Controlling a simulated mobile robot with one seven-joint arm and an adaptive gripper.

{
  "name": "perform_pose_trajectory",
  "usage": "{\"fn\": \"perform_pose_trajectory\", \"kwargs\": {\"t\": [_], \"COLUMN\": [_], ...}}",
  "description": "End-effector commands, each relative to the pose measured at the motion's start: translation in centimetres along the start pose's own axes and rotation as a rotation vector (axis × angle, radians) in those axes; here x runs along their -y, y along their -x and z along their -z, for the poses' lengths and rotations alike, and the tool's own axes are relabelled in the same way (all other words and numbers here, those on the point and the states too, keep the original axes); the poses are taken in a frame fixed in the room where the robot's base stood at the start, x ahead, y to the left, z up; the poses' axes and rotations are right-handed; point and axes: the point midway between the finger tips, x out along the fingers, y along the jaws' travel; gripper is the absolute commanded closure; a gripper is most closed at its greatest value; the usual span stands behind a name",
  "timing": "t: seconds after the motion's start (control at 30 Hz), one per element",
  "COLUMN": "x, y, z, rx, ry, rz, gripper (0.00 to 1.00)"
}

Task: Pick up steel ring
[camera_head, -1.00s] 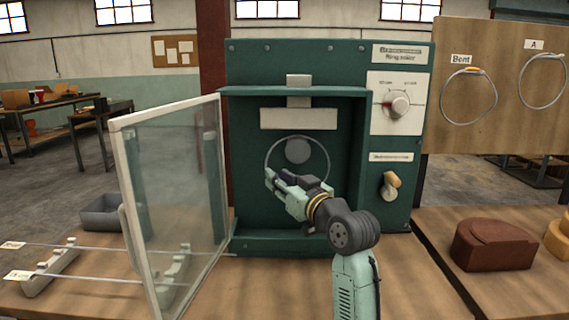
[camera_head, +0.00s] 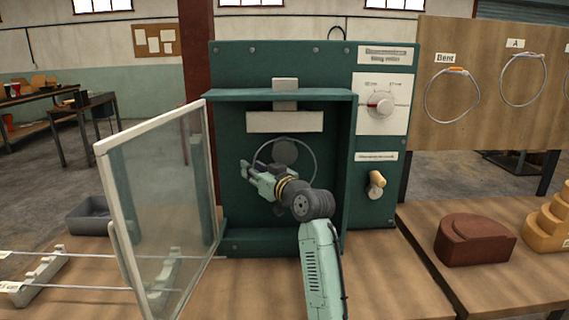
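A thin steel ring (camera_head: 315,161) stands upright inside the open green ring roller cabinet, around a grey round disc (camera_head: 285,151). Its lower part is hidden behind my gripper and wrist. My gripper (camera_head: 246,172) is in front of the cabinet opening, at the lower left of the ring, with its fingers pointing left. I cannot tell whether the fingers touch the ring or whether they are open or shut. Two more steel rings, one under a "Bent" label (camera_head: 452,97) and one under an "A" label (camera_head: 523,80), hang on the wooden board at the right.
The cabinet's glass door (camera_head: 160,190) stands open at the left. Long rods rest on notched supports (camera_head: 35,275) near a grey bin (camera_head: 92,216). A control knob (camera_head: 381,104) and a crank handle (camera_head: 376,181) sit on the cabinet's right. A brown block (camera_head: 475,240) and stepped wooden block (camera_head: 548,225) stand further right.

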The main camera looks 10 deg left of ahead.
Motion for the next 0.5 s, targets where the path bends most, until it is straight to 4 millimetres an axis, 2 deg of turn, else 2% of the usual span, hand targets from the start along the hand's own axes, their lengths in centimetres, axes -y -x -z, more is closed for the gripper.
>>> {"fn": "perform_pose_trajectory", "kwargs": {"t": [0.27,0.5], "x": [0.01,0.00], "y": [-0.43,-0.40], "z": [-0.11,-0.10], "rx": [0.000,0.000], "ry": [0.001,0.000], "rz": [0.000,-0.001], "gripper": [0.73,0.89]}}
